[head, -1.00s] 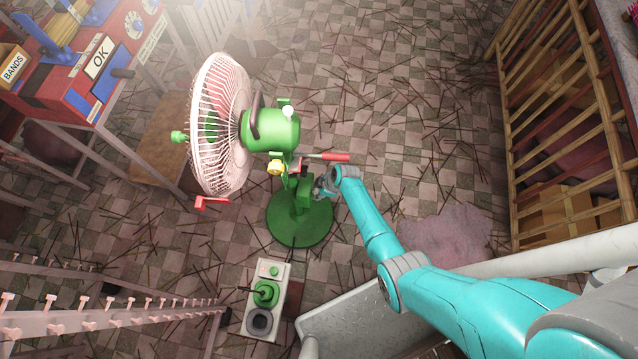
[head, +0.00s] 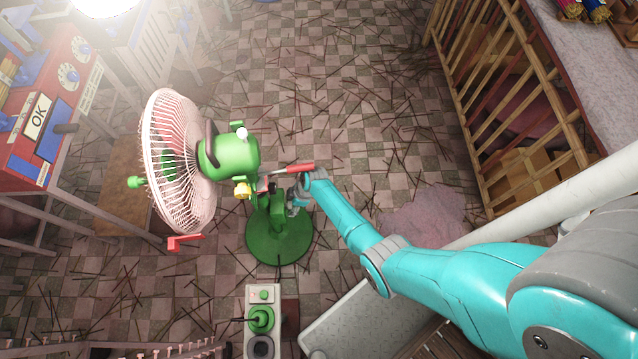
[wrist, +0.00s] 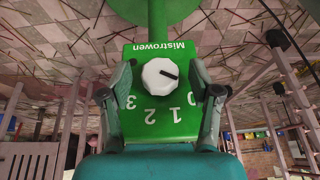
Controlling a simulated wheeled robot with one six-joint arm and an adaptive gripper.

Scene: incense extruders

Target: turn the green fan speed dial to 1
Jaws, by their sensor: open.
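The dial (wrist: 160,76) is a white knob on a green panel (wrist: 186,128) marked "Mistrowen" in the wrist view. Numerals 0 to 3 sit around its lower side. Its black mark points right, a little above the 0 and away from the 1. My gripper (wrist: 161,82) is open, with one finger on each side of the dial, apart from it. In the head view, my gripper (head: 297,192) is beside the stand of the green fan (head: 228,155), whose pale cage (head: 178,165) faces left. The dial is hidden in the head view.
A red-handled tool or lever (head: 292,169) sticks out of the fan just above my gripper. A wooden rack (head: 510,115) is at the right.

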